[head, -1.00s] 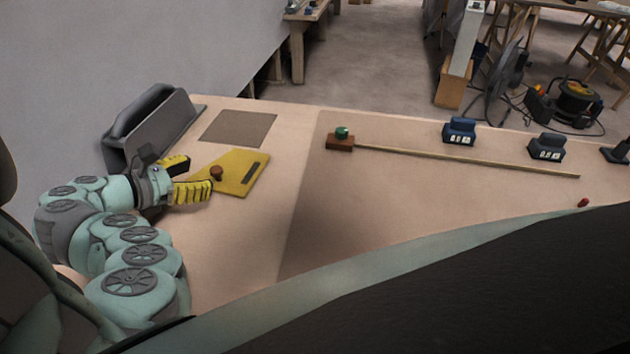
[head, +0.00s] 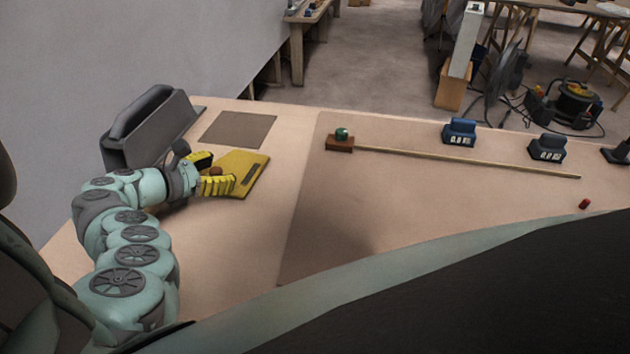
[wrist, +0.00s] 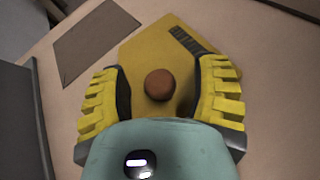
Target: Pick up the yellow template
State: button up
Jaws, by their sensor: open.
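The yellow template (head: 252,172) is a flat plate lying on the bench, with a round brown knob (wrist: 159,84) and a dark strip on its face. My gripper (head: 212,172) is open with yellow ribbed fingers, at the left part of the template. In the wrist view the template (wrist: 165,45) lies ahead, and the knob stands between the two spread fingers, apart from both. In the head view the knob is partly hidden by the fingers.
A grey rack (head: 150,130) stands left of my gripper, and a flat brown square (head: 238,129) lies beyond the template. The bench (head: 240,235) is clear nearer me.

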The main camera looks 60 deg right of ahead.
jog(key=shift+o, duration=0.3)
grip_shut()
jog(key=shift+r, duration=0.1)
dwell(0.4)
